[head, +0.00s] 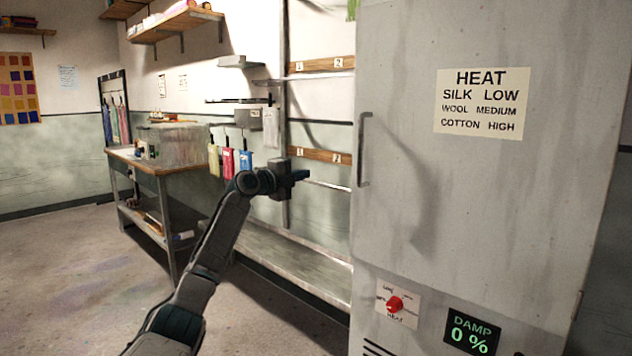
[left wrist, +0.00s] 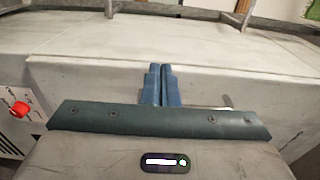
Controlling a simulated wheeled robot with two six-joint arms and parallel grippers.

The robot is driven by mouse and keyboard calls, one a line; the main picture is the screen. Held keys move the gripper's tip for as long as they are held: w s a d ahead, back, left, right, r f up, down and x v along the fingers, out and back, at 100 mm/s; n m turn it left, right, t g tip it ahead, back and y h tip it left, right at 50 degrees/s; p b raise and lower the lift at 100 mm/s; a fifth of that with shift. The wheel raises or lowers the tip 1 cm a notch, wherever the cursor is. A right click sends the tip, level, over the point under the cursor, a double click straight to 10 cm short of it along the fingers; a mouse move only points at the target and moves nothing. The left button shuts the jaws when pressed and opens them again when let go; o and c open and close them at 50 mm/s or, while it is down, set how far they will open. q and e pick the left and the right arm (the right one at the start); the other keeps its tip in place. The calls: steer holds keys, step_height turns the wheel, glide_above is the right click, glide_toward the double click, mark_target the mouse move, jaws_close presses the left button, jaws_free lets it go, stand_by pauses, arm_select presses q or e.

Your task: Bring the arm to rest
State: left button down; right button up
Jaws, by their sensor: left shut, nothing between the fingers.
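My left arm reaches up from the bottom of the head view. Its gripper (head: 300,176) is held in the air just left of the grey cabinet's door handle (head: 362,150), in front of the wall rack. In the left wrist view the two blue fingers (left wrist: 162,86) are together with nothing between them. Whether the gripper touches the cabinet or rack cannot be told. My right gripper is in neither view.
The tall grey cabinet (head: 480,200) fills the right side, with a red heat knob (head: 395,304) and a display (head: 472,332) reading DAMP 0 %. A metal bench (head: 290,262) runs along the wall. A wooden worktable (head: 170,168) stands further left. The floor (head: 70,270) at left is open.

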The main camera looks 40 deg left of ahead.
arm_select(q)
steer(key=shift+w+a, duration=0.1)
steer(key=shift+a, duration=0.4)
steer(key=shift+f, duration=0.15)
